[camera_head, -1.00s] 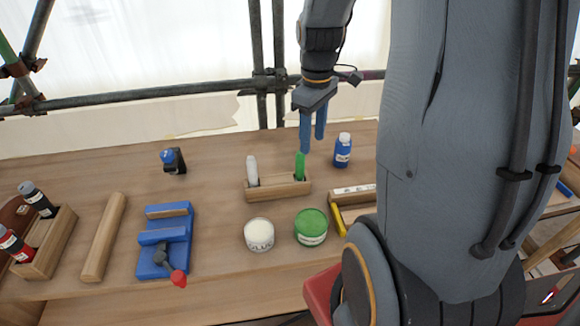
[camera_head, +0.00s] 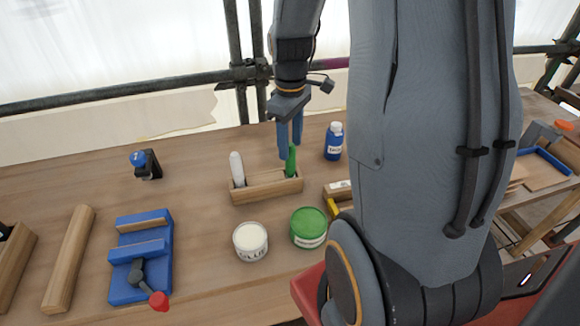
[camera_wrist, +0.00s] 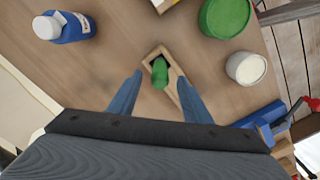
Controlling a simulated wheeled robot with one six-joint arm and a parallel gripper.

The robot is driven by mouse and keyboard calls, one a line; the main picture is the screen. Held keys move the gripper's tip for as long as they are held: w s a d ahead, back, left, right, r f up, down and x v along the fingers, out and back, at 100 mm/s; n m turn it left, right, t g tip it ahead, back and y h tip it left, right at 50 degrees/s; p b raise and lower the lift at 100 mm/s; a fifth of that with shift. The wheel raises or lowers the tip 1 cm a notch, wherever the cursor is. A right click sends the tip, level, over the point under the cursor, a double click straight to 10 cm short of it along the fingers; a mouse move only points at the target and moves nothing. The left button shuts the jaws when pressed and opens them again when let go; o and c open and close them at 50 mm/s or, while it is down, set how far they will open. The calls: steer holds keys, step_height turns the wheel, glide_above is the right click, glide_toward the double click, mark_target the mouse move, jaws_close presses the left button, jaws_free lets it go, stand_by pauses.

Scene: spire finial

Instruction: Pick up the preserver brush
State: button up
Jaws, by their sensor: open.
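A green-handled brush (camera_head: 291,163) stands upright in the right end of a small wooden holder (camera_head: 262,188). I take it to be the preserver brush. In the wrist view its green top (camera_wrist: 159,72) shows from above, ahead of and between my finger tips, in the slot of the holder (camera_wrist: 173,65). A white-handled brush (camera_head: 237,168) leans in the holder's left end. My gripper (camera_head: 290,156) points down, open and empty, its fingers at the top of the green brush. I cannot tell whether they touch it.
A white glue tin (camera_head: 250,241) and a green tin (camera_head: 308,227) stand in front of the holder. A blue bottle (camera_head: 334,141) stands close behind at right. A blue vise (camera_head: 140,256) and a wooden bar (camera_head: 69,258) lie at left. Clear table lies left of the holder.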

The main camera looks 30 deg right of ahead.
mark_target(291, 159)
steer(key=shift+f+p, duration=1.1)
steer(key=shift+f, duration=1.8)
steer(key=shift+c, duration=0.6)
jaws_close()
